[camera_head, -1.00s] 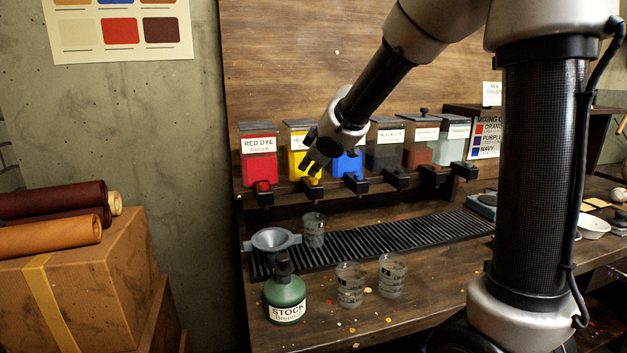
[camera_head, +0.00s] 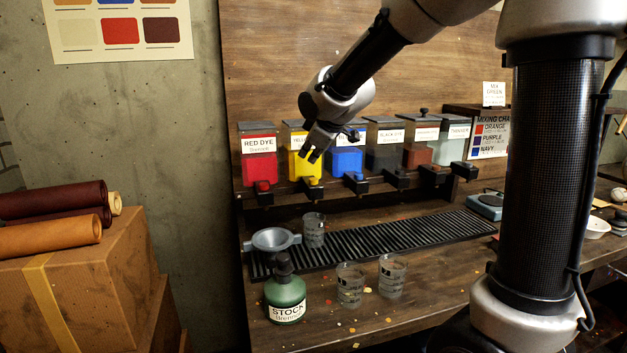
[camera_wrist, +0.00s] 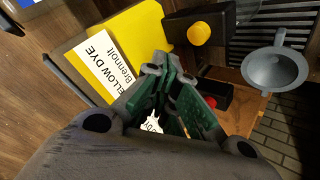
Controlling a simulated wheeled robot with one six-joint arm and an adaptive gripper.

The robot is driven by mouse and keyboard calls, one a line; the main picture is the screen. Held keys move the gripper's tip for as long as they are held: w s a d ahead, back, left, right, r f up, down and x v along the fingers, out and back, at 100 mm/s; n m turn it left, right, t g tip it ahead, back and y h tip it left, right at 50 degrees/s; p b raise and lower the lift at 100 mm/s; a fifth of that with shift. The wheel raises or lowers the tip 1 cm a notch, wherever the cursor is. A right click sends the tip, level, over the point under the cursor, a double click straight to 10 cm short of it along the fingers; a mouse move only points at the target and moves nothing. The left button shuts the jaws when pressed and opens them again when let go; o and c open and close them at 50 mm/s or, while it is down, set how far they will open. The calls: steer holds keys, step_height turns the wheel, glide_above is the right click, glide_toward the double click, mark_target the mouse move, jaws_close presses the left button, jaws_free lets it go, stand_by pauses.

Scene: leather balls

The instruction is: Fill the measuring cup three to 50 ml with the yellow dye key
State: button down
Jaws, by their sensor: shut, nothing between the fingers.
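The yellow dye container (camera_head: 304,165) stands in the row on the back shelf. Its label shows in the wrist view beside the container's yellow side (camera_wrist: 137,35). The round yellow key (camera_wrist: 198,33) sits on a dark tap block. My gripper (camera_head: 311,157) is shut and empty in front of the yellow container, apart from the key; its green fingers (camera_wrist: 166,75) show in the wrist view. One clear measuring cup (camera_head: 314,232) stands on the black rack below the yellow tap. Two more cups, one left (camera_head: 350,287) and one right (camera_head: 391,277), stand on the bench front. Cup numbers and any level are unreadable.
The red container (camera_head: 259,160) and blue container (camera_head: 346,162) flank the yellow one. A grey funnel (camera_head: 272,240) and a green stock bottle (camera_head: 286,298) stand left of the cups. The black ribbed rack (camera_head: 410,238) is mostly clear rightward.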

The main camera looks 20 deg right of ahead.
steer(key=shift+r, duration=1.1)
stand_by(2.5)
step_height(320, 180, up, 4)
steer(key=shift+f, duration=0.1)
steer(key=shift+f, duration=0.1)
glide_above(310, 179)
step_height(310, 179, down, 8)
steer(key=shift+d+r, duration=0.1)
steer(key=shift+r, duration=0.05)
steer(key=shift+s+f, duration=0.1)
steer(key=shift+f, duration=0.4)
stand_by(1.4)
